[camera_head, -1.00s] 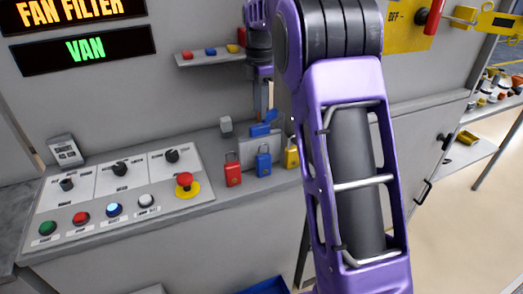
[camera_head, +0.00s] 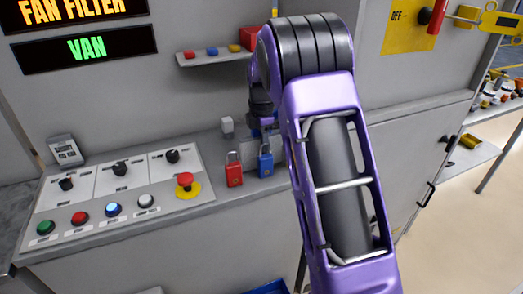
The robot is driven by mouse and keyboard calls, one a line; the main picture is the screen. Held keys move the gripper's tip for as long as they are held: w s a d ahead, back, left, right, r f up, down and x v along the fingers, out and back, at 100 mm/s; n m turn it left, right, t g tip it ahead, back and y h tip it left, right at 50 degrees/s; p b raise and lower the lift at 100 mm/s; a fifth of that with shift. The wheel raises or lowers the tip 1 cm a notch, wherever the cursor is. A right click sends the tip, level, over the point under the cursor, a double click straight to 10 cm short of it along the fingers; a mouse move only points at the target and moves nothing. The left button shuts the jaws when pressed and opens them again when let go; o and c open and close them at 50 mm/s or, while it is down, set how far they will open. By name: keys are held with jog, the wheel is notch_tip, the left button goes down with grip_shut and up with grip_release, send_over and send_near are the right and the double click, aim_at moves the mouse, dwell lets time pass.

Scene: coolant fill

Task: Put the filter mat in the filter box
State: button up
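I cannot make out a filter mat or a filter box for certain in this view. My purple arm fills the middle and right of the picture. Only a small part of my gripper (camera_head: 264,122) shows, low over the grey ledge behind the blue padlock. Its fingertips are hidden, so I cannot see whether it holds anything. A light grey plate (camera_head: 275,150) stands behind the padlocks, partly covered by my arm.
A red padlock (camera_head: 234,175) and a blue padlock (camera_head: 265,161) stand on the ledge. The button panel (camera_head: 120,190) is at left. A small shelf (camera_head: 213,55) is above. A blue bin (camera_head: 268,287) shows at the bottom edge.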

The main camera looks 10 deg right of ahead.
grip_shut()
dwell(0.4)
